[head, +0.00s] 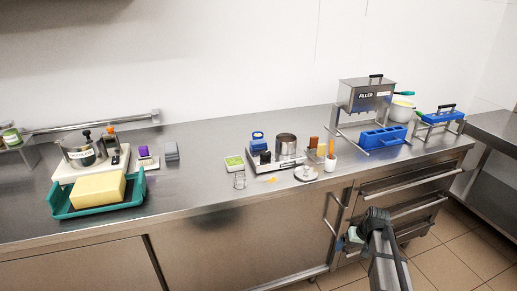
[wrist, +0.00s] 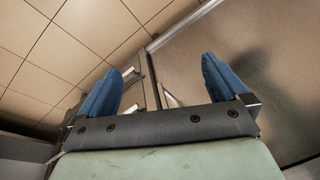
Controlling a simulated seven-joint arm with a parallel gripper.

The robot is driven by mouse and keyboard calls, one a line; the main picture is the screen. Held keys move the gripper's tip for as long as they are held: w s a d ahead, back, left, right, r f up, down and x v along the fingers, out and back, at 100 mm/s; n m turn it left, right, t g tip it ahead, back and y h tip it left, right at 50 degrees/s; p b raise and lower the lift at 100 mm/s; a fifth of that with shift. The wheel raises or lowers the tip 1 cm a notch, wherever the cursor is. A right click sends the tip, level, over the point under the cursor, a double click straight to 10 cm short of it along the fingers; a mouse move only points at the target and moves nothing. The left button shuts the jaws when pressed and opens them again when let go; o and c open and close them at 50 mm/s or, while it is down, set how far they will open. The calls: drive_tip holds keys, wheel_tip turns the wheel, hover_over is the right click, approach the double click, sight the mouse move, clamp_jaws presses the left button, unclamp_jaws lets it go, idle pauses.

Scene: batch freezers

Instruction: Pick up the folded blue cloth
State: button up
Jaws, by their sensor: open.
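A small grey-blue folded stack (head: 171,151) lies on the steel counter, left of the middle in the head view. It looks like the folded cloth, though its colour is more grey than blue. My gripper (head: 356,236) is in front of the counter's drawers at the lower right, below the counter top and far from the stack. In the wrist view my gripper (wrist: 163,82) has its two blue fingers wide apart with nothing between them. The cloth does not show in the wrist view.
Left of the stack are a purple-topped item (head: 144,151) and a teal tray (head: 63,212) holding a yellow block. The filler (head: 366,95) and blue moulds (head: 383,138) stand at right.

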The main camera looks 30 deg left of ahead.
drive_tip(key=w+a+r+n+t+y, duration=0.1)
drive_tip(key=w+a+r, duration=0.4)
drive_tip(key=r, duration=0.8)
drive_tip(key=w+a+r+n+t+y, duration=0.1)
drive_tip(key=w+a+r, duration=0.2)
drive_tip(key=a+r, duration=0.65)
drive_tip(key=w+a+r+n+t+y, duration=0.15)
drive_tip(key=w+a+r, duration=0.3)
drive_tip(key=r, duration=1.05)
drive_tip(key=a+r+h, duration=0.1)
drive_tip(key=a+r, duration=0.3)
drive_tip(key=a, duration=0.6)
drive_tip(key=n+g+h, duration=0.1)
drive_tip(key=n+h, duration=0.1)
hover_over(258, 142)
drive_tip(key=s+d, duration=0.1)
drive_tip(key=d, duration=0.1)
drive_tip(key=shift+m, duration=0.25)
wheel_tip(258, 142, down, 9)
drive_tip(key=shift+r, duration=0.1)
drive_tip(key=shift+s+x, duration=0.15)
drive_tip(key=shift+x, duration=1.25)
drive_tip(key=shift+s+x, duration=0.15)
drive_tip(key=shift+x, duration=1.2)
drive_tip(key=shift+a, duration=0.15)
drive_tip(key=c, duration=1)
